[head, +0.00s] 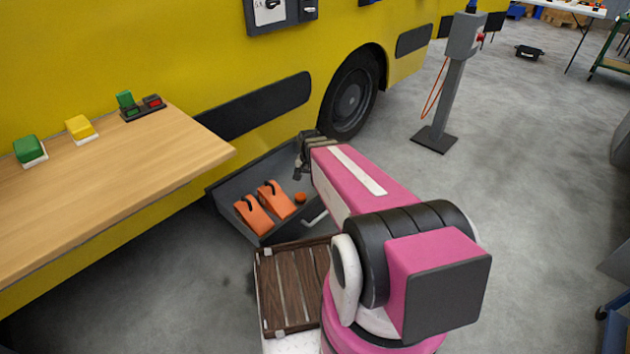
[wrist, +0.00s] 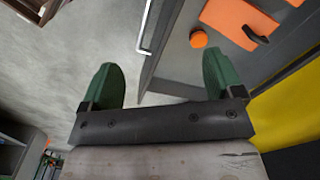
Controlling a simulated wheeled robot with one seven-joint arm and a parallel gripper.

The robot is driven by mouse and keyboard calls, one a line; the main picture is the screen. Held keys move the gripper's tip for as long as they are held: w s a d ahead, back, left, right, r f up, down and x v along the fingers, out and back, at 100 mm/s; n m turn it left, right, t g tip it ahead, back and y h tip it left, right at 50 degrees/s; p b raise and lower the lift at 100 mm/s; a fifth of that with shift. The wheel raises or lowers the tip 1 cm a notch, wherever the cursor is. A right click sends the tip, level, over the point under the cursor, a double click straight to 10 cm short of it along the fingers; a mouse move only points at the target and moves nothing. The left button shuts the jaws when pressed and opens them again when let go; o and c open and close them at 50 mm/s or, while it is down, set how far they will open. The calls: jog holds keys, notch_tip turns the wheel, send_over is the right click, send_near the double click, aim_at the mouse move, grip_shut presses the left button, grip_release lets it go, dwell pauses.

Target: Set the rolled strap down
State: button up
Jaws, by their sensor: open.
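A small orange round piece, which looks like the rolled strap (head: 300,197), lies in the open grey drawer (head: 226,197) low on the yellow vehicle's side. It also shows near the top of the wrist view (wrist: 198,39). My gripper (wrist: 163,78) has its two green fingers wide apart with nothing between them. In the wrist view the fingers are over the drawer's front edge and the floor, apart from the orange piece. In the head view my gripper is over the drawer's right end, its fingers partly hidden.
Two orange wedges with dark handles (head: 276,199) lie beside the round piece. The drawer has a pale handle (head: 318,218) at its front. A wooden bench (head: 110,185) with coloured blocks stands at left. A grey post (head: 450,95) stands at back right.

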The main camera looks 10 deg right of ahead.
jog(key=s+r+n, duration=0.5)
jog(key=s, duration=0.3)
jog(key=shift+r, duration=0.4)
jog(key=shift+d, duration=0.1)
